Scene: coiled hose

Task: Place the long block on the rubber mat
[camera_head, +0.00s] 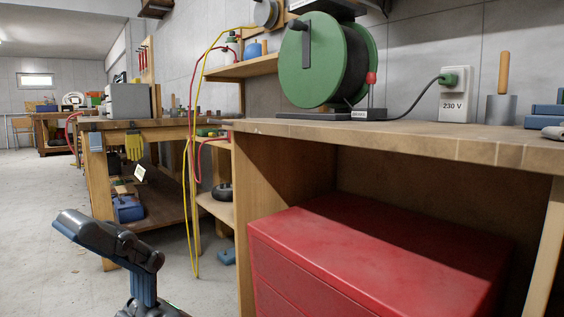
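I cannot pick out the long block or the rubber mat with certainty. Blue block-like pieces (545,110) lie at the right end of the near workbench top (450,133), cut off by the picture edge. A small grey piece (553,132) lies in front of them. No flat mat shows clearly on the bench. Dark jointed links of one of my arms stand at the lower left, in front of the floor, away from the bench top. No gripper fingers show on them, and neither gripper is in view.
A green reel (306,62) stands on the near bench, beside a wall socket (455,92) with a plugged cable. A grey cylinder with a wooden handle (502,100) stands further right. A red cabinet (370,262) fills the space below. Open floor (40,215) lies left.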

